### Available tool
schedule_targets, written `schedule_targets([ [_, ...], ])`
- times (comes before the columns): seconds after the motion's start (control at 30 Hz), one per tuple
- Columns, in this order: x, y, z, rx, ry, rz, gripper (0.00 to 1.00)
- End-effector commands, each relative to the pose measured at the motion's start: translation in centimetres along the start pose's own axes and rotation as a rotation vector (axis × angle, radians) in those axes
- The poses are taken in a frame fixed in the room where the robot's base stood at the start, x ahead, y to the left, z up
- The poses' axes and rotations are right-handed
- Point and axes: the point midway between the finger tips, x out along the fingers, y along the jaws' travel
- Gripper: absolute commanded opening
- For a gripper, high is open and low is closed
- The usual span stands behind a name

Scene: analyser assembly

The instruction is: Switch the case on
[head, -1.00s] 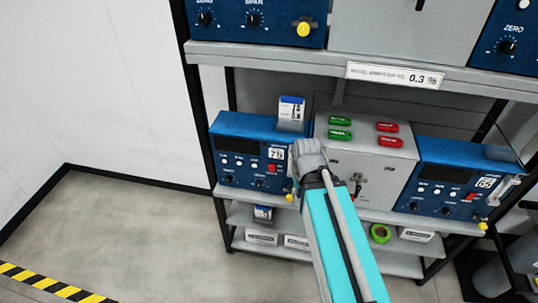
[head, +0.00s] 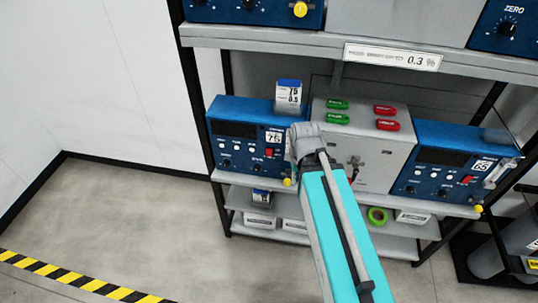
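Two blue cases stand on the middle shelf in the head view. The left case (head: 225,105) has a dark display, white buttons, black knobs and a red switch (head: 269,153). The right case (head: 460,135) has a similar front, a tag reading 65 and a red switch (head: 467,180). Whether either switch is on is too small to tell. My turquoise arm reaches up from the bottom, and its grey wrist end is in front of the gap between the left case and the grey box. My gripper's fingers are not visible.
A grey box (head: 388,165) with green and red tags on top stands between the cases. The upper shelf edge (head: 270,38) overhangs. The floor at left is clear.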

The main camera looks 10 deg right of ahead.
Motion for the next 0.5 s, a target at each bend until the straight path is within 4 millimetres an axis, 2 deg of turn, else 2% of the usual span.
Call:
schedule_targets([
  [0.03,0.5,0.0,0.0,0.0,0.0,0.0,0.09],
  [0.1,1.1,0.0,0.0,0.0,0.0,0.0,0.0],
  [0.3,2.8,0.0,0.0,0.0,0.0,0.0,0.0],
  [0.5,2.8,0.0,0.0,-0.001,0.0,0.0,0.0],
])
